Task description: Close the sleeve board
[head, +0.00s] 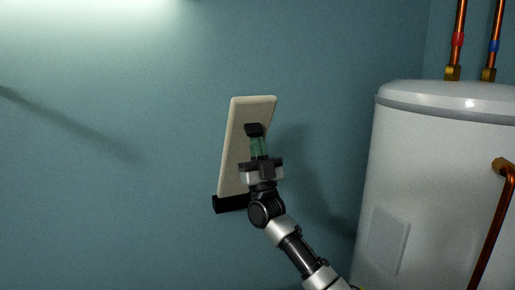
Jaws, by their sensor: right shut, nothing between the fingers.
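The sleeve board (235,140) is a cream padded panel with rounded corners. It stands nearly upright, tilted slightly, close to the teal wall, with its lower end at a black bracket (228,204). My right gripper (255,130) is shut and empty, in front of the board's upper middle. It hides part of the board's face and right side. I cannot tell whether its fingertips touch the board. My left gripper is not in view.
A large white water heater tank (440,150) stands at the right, with copper pipes (459,25) above it and a bent copper pipe (499,225) at its front. The wall (120,190) left of the board is bare.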

